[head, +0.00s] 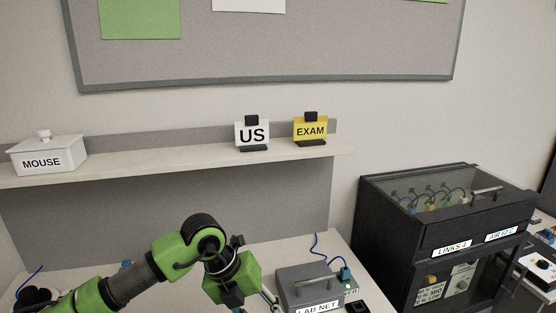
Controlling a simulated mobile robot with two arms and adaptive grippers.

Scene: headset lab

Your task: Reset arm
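My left arm, green and black, comes in from the lower left in the head view and bends down over the desk. Its wrist ends in a green block, left of the grey LAB NET box (312,284). A small part of what may be my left gripper (268,298) shows at the bottom edge beside that box. Its fingers are too small and cut off to tell whether they are open or shut. My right gripper is not in view.
A shelf (190,164) above the desk holds a white MOUSE box (45,155), a US card (252,134) and a yellow EXAM card (311,130). A black cabinet (390,225) stands right of the desk. A blue cable (318,245) runs behind the LAB NET box.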

